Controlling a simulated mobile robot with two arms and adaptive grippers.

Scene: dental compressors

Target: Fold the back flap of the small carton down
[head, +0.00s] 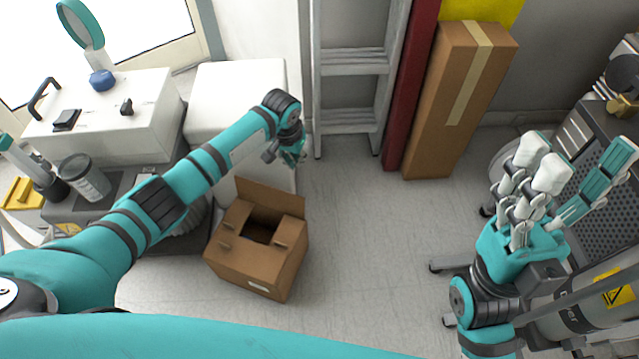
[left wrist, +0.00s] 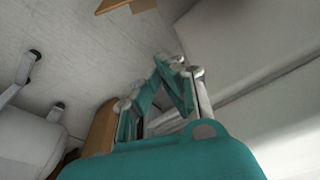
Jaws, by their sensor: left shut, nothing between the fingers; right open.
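The small brown carton (head: 258,275) stands on the floor in the head view, with a dark opening in its top. Its back flap (head: 268,197) stands up from the far edge. The other flaps appear to lie inward around the opening. My left gripper (head: 296,160) is above and beyond the back flap, apart from it, shut and empty. Its fingers show in the left wrist view (left wrist: 172,85). A brown cardboard edge (left wrist: 125,5) at the top of that view may be this carton. My right gripper (head: 550,180) is open and empty, far right of the carton.
A white cabinet (head: 235,85) stands behind and left of the carton. A ladder (head: 350,65), a red post (head: 410,90) and a tall taped carton (head: 455,110) lean at the back. Wheeled equipment stands at the right. Floor (head: 365,240) right of the carton is clear.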

